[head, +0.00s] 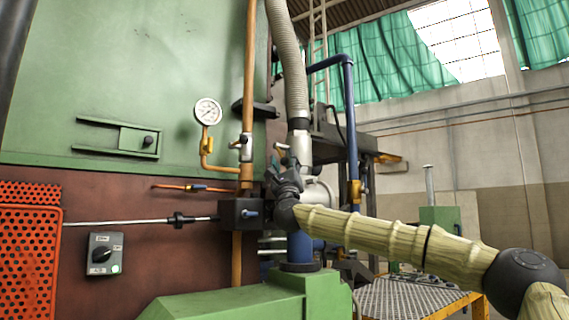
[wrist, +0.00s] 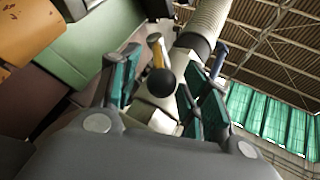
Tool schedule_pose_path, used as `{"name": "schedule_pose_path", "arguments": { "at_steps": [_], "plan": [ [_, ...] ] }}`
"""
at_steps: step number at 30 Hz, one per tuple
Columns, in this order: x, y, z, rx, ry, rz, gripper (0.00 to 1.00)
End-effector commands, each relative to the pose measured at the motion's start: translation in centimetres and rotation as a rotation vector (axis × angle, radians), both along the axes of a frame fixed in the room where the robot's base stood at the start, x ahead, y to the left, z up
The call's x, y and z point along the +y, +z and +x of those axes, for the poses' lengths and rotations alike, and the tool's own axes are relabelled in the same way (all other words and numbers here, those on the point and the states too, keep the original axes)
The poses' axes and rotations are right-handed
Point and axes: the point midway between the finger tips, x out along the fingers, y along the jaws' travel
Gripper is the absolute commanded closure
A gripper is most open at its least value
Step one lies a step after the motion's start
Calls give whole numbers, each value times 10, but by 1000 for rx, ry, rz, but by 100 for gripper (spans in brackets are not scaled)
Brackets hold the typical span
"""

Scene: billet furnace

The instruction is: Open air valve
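The air valve appears to be on the pale metal fitting (head: 299,146) at the lower end of a ribbed grey hose. In the wrist view, a lever with a yellowish stem and a dark round knob (wrist: 161,82) stands in front of this fitting. My gripper (head: 284,166) is close in front of the fitting in the head view and hides part of it. In the wrist view my gripper (wrist: 163,88) is open, with teal finger pads on both sides of the knob. A gap shows between the knob and the pads; contact is not visible.
A pressure gauge (head: 208,111) and an orange pipe (head: 248,70) stand left of my gripper, against the green furnace wall (head: 150,60). A black box (head: 240,213) sits beside my gripper. A blue pipe (head: 349,120) rises at right, and green machinery (head: 240,300) lies below.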

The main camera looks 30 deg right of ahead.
Motion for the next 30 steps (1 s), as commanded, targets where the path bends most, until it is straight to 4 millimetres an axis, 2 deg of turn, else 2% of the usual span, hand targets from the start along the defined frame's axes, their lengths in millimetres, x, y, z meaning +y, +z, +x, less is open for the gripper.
{"name": "schedule_pose_path", "arguments": {
  "at_steps": [8, 14, 30],
  "plan": [
    [0, 1, -1, -2, 1, 0, 53],
    [2, -10, -9, 0, 1, 0, 53],
    [33, -8, -99, -2, 2, 2, 53]
  ]
}}
